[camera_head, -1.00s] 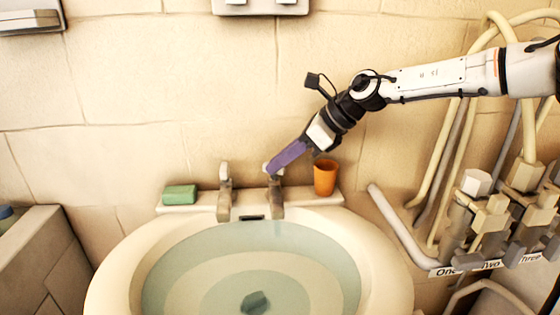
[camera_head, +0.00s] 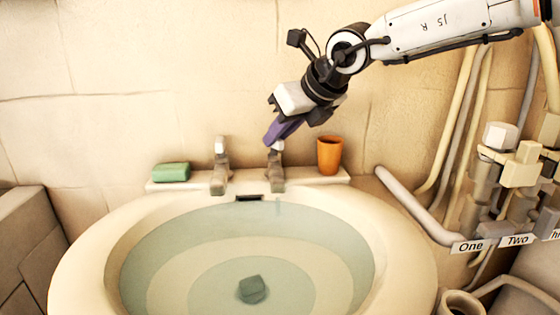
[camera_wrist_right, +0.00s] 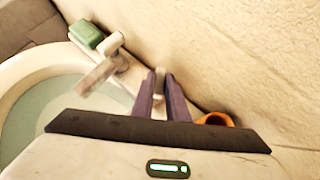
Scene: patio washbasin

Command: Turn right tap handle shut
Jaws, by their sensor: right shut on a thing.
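The right tap (camera_head: 276,178) stands at the back of the basin, its white handle (camera_head: 277,146) on top. My right gripper (camera_head: 272,140) reaches down from the upper right and is shut on that handle, its purple fingers covering part of it. In the right wrist view the fingers (camera_wrist_right: 161,90) close around the pale handle top (camera_wrist_right: 160,74). A thin stream of water seems to fall below the right tap's spout. The left tap (camera_head: 219,180) stands apart to its left with its own white handle. My left gripper is in neither view.
The basin (camera_head: 82,255) holds water, with a dark grey object (camera_head: 252,289) in the middle. A green soap bar (camera_head: 171,172) lies on the left ledge. An orange cup (camera_head: 330,155) stands close to the right tap. Pipes and valves (camera_head: 520,170) fill the right side.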

